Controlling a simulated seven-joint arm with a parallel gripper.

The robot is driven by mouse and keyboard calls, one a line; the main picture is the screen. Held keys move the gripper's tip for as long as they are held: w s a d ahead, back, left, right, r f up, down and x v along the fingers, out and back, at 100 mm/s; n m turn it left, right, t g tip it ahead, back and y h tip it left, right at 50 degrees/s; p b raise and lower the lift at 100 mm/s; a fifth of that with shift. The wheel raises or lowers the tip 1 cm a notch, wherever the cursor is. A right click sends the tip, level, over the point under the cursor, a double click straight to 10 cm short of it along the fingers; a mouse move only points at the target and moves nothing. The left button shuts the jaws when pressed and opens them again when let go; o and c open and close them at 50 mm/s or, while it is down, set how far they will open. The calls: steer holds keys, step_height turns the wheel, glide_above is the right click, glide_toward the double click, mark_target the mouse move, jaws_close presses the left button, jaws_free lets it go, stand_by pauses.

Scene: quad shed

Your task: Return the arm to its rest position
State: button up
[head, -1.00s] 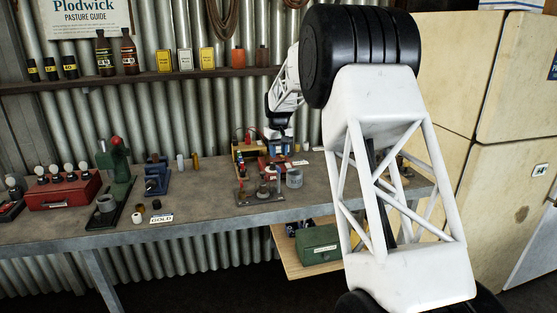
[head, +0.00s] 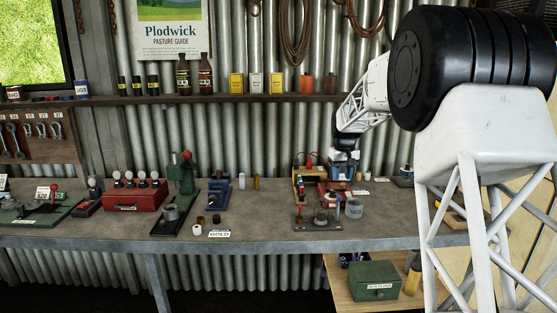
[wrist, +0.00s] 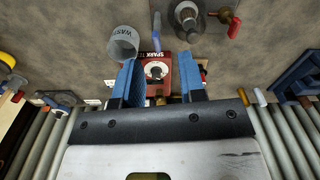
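My gripper (head: 344,152) hangs at the back right of the workbench (head: 270,240), over a cluster of small devices. In the wrist view its two blue fingers (wrist: 160,82) stand wide apart, with nothing visibly held between them. A red spark tester (wrist: 157,73) with a round dark-and-light part shows below and between the fingers. I cannot tell the exact gap between the fingertips and the tester. My arm reaches in from the right and fills much of that side of the head view.
A grey waste cup (wrist: 124,43) and a clamp stand (wrist: 188,18) are close by the gripper. A green press (head: 181,185) and red box (head: 136,195) are further left. A shelf (head: 220,99) with bottles runs behind.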

steer(key=s+a+r, duration=0.1)
steer(key=s+r, duration=0.2)
steer(key=s, duration=0.7)
steer(key=s+a+r+t, duration=0.1)
steer(key=s+a+r, duration=0.15)
steer(key=s, duration=0.75)
steer(key=s+a+r, duration=0.1)
steer(key=s+r, duration=0.2)
steer(key=s, duration=0.7)
steer(key=s+a+f+m, duration=0.1)
steer(key=s+f, duration=0.3)
steer(key=s, duration=1.1)
steer(key=s+f+t, duration=0.1)
steer(key=s+f, duration=0.3)
steer(key=s, duration=1)
steer(key=shift+s+a+f+m, duration=0.15)
steer(key=shift+s+a+m, duration=0.2)
steer(key=shift+s+m, duration=0.05)
